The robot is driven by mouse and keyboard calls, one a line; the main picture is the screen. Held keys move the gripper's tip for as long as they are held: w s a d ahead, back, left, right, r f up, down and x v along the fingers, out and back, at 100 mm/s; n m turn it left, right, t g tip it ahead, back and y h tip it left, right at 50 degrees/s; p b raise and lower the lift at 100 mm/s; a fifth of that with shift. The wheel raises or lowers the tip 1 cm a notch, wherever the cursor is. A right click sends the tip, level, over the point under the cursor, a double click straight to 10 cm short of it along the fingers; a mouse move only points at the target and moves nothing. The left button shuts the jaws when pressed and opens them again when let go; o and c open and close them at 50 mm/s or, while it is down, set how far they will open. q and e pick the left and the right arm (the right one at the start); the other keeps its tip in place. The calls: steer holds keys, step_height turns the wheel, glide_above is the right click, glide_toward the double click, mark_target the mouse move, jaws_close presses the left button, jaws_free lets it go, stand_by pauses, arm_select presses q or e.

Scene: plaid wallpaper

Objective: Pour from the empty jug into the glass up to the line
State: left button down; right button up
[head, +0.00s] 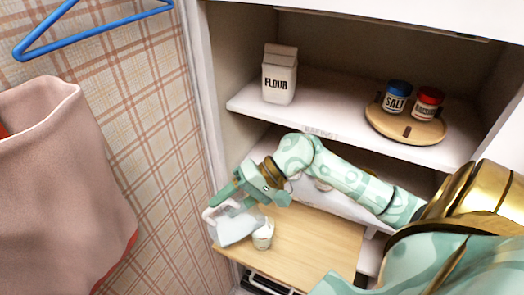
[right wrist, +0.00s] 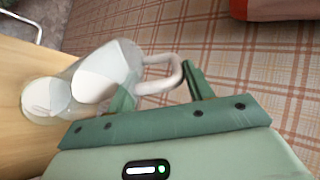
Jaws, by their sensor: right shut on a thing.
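The jug (head: 236,229) is pale and see-through with a white handle, and it is tilted with its mouth toward the glass (head: 263,235). My right gripper (head: 228,203) is shut on the jug's handle. In the right wrist view the jug (right wrist: 108,72) leans over the glass (right wrist: 42,98), and its handle (right wrist: 172,72) passes between my fingers. The jug looks to hold something white rather than being empty. The glass stands upright on the wooden board and also looks whitish inside. I cannot make out its line or level. My left gripper is not in view.
The wooden board (head: 318,240) is clear right of the glass. A shelf (head: 330,128) above holds a flour carton (head: 280,75) and a round tray (head: 410,130) with salt (head: 396,98) and a red-lidded jar (head: 427,102). A cloth (head: 65,180) hangs at left.

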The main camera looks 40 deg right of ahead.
steer(key=shift+s+d+r+y+b, duration=0.1)
steer(key=shift+d+r+y+b, duration=0.25)
steer(key=shift+b, duration=0.4)
stand_by(0.8)
stand_by(0.4)
steer(key=shift+d+b, duration=0.1)
steer(key=shift+b, duration=0.3)
steer(key=p, duration=0.2)
steer(key=a+h+p, duration=0.1)
steer(key=p, duration=0.2)
steer(key=shift+w+a+r+p, duration=0.3)
steer(key=shift+r, duration=0.1)
steer(key=shift+a+f+g+h, duration=0.3)
steer(key=shift+a+f+h, duration=0.25)
steer(key=shift+f+h, duration=0.3)
steer(key=shift+w+a+f+h, duration=0.15)
steer(key=shift+w+h, duration=0.15)
steer(key=shift+h, duration=0.1)
steer(key=shift+a, duration=0.2)
